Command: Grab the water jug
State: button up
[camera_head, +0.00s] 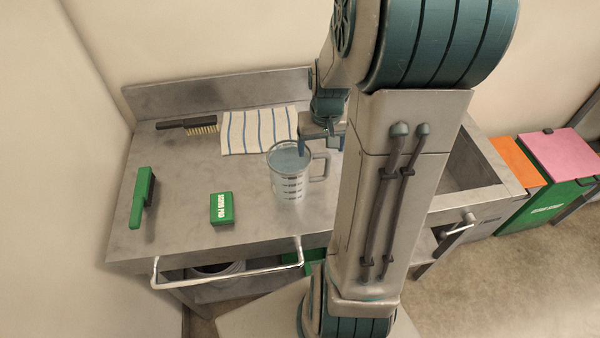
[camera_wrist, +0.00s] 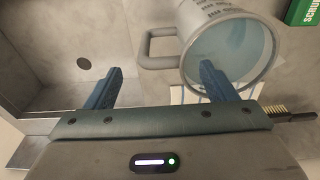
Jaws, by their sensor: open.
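The water jug (camera_head: 289,186) is a clear measuring jug with dark markings and bluish water. It stands upright on the steel cart top, its handle (camera_head: 321,167) pointing right. In the wrist view the jug (camera_wrist: 232,48) is at upper right, with its handle (camera_wrist: 158,47) towards the left. My gripper (camera_head: 321,146) is open and empty, above and just behind the jug's handle side. In the wrist view my gripper (camera_wrist: 161,70) has blue fingers on either side of the handle; the right one overlaps the jug's mouth. I cannot tell whether it is inside the rim or above it.
A striped cloth (camera_head: 258,132) and a wire brush (camera_head: 188,124) lie behind the jug. A green scrub pad box (camera_head: 221,208) and a green brush (camera_head: 143,197) lie to its left. A sink basin (camera_head: 468,170) is at right. A front rail (camera_head: 230,268) edges the cart.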

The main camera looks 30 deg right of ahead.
aim_at(321, 153)
jog(key=shift+w+d+f+p, duration=0.15)
jog(key=shift+f+p, duration=0.2)
jog(key=shift+f, duration=1.25)
jog(key=shift+w+f+p, duration=0.15)
jog(key=shift+f+p, duration=0.2)
jog(key=shift+f, duration=1.25)
jog(key=shift+w, duration=0.1)
grip_shut()
